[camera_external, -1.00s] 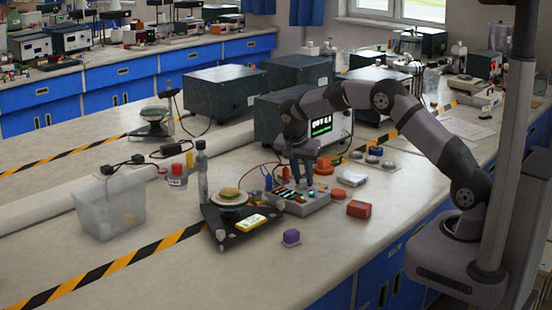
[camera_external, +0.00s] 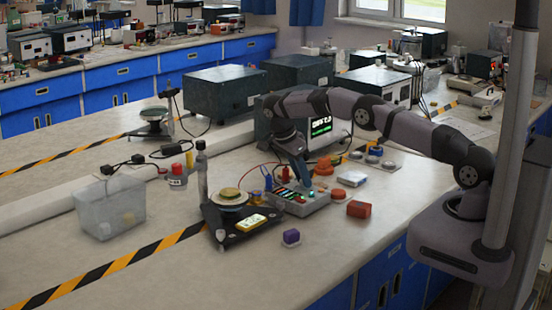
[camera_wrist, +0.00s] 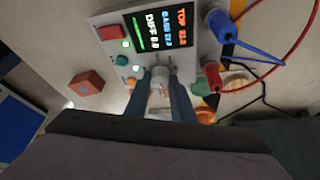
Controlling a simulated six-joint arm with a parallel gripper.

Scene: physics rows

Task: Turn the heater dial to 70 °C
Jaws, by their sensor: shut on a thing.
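The grey control box (camera_external: 312,208) sits on the bench, with buttons, lights and colored terminals on its top. My gripper (camera_external: 305,183) comes down onto it from above. In the wrist view my gripper (camera_wrist: 162,84) has its two blue fingers closed around a small grey dial (camera_wrist: 160,73) on the box. The fingers hide the dial's sides, and I cannot read a pointer or scale on it. The box's screen (camera_wrist: 160,27) reads TOP and BASE at about 22 and DIFF 0.0. A larger monitor (camera_external: 321,127) behind also shows a DIFF line.
A black stand with a round disc (camera_external: 230,197) and a yellow meter (camera_external: 251,221) is left of the box. An orange-red block (camera_external: 358,209) lies to its right and a purple block (camera_external: 291,236) in front. Red and blue leads (camera_wrist: 255,50) run off the box.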

